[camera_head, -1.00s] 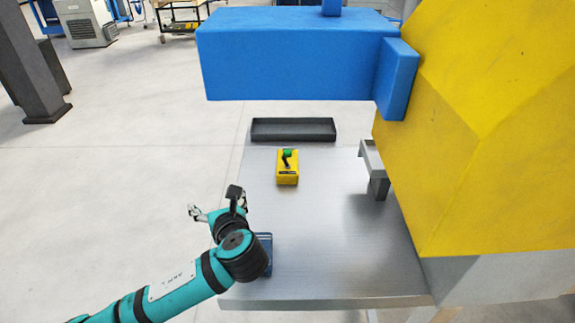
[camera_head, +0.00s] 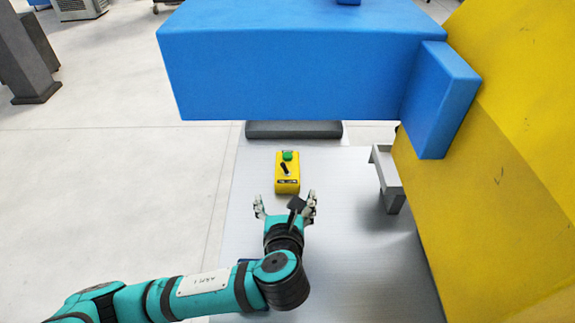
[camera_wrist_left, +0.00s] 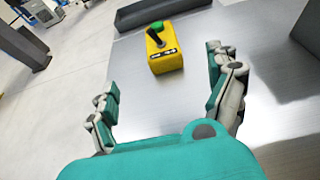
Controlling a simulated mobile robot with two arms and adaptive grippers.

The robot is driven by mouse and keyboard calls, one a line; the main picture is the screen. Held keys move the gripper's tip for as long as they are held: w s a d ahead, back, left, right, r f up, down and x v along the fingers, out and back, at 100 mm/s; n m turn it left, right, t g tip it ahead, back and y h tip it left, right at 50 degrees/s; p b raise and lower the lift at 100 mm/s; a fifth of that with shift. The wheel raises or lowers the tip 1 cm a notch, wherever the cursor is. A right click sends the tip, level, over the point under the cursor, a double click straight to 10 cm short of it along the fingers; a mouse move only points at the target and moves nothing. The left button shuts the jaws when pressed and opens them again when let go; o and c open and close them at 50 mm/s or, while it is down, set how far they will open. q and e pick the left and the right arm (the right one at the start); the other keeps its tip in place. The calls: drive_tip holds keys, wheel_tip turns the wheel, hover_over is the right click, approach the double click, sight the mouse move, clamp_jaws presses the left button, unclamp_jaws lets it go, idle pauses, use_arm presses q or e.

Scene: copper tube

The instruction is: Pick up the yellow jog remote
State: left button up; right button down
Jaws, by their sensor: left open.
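The yellow jog remote (camera_head: 287,174) is a small yellow box with a green button and a black stick on top. It stands on the grey metal table, in the middle of the head view. It also shows in the left wrist view (camera_wrist_left: 165,57), ahead of and between the fingers. My left gripper (camera_head: 285,204) is open and empty, just on the near side of the remote and apart from it. Its two fingers also show in the left wrist view (camera_wrist_left: 170,98). My right gripper is not in view.
A dark tray (camera_head: 293,130) lies at the table's far edge, partly hidden by a large blue block (camera_head: 300,70) overhead. A yellow machine body (camera_head: 490,170) and a grey bracket (camera_head: 388,180) stand on the right. The metal table (camera_head: 350,260) is bare around the remote.

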use_arm(q)
drive_tip(key=p, duration=0.1)
approach(287, 173)
drive_tip(key=shift+w+a+f, duration=0.15)
drive_tip(key=shift+w+f, duration=0.7)
drive_tip(key=shift+w, duration=0.2)
drive_tip(key=x, duration=0.3)
drive_tip(key=shift+s, duration=0.1)
drive_tip(key=shift+w+f+p, duration=0.2)
drive_tip(key=shift+w+p, duration=0.1)
drive_tip(key=shift+w, duration=0.2)
drive_tip(key=shift+w+r, duration=0.1)
drive_tip(key=shift+w, duration=0.2)
drive_tip(key=x, duration=0.1)
drive_tip(key=p+x, duration=0.1)
drive_tip(key=x, duration=0.1)
drive_tip(key=shift+w+d, duration=0.25)
drive_tip(key=shift+w, duration=0.15)
drive_tip(key=shift+w+p, duration=0.3)
drive_tip(key=shift+w, duration=0.15)
drive_tip(key=shift+s, duration=0.1)
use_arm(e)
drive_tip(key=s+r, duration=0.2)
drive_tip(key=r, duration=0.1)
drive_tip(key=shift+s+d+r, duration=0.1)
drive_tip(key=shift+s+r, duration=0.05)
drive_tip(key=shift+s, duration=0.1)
